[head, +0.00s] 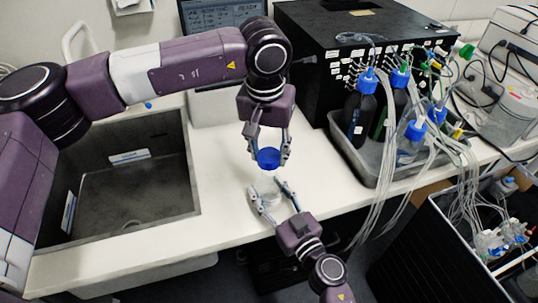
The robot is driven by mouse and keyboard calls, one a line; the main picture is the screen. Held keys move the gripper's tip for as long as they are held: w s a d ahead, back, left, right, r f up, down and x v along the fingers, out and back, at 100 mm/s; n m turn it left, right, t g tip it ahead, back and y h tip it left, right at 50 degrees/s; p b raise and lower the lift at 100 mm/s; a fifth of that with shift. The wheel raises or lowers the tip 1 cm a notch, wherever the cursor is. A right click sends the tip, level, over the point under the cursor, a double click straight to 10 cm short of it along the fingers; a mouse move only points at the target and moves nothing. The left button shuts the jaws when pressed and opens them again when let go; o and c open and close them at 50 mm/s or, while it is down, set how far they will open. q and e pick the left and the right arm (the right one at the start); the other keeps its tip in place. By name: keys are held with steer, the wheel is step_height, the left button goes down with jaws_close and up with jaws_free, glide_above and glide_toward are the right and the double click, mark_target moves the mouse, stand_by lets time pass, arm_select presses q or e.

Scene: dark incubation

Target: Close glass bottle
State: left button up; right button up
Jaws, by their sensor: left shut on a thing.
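My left gripper (268,152) is in the middle of the head view, pointing down. It is shut on a blue cap (268,159). A clear glass bottle (266,187) shows faintly just below the cap, pale against the white bench. The cap is over the bottle's top; I cannot tell whether they touch. My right gripper (267,188) comes from below, with its fingers on either side of the bottle. Whether those fingers press on the glass cannot be made out.
A sink (185,190) is set into the white bench (225,215) at left. At right, a grey tray (375,172) holds several blue-capped bottles with trailing tubes, in front of a black box (335,50). A black bin (440,245) with tubing stands lower right. Bench around the bottle is clear.

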mark_target(269, 187)
arm_select(q)
steer(key=shift+f, duration=0.8)
steer(key=shift+f, duration=0.1)
steer(key=shift+f, duration=0.8)
steer(key=shift+f, duration=0.6)
steer(key=m, duration=0.6)
steer(key=shift+h, duration=0.3)
steer(key=o, duration=0.8)
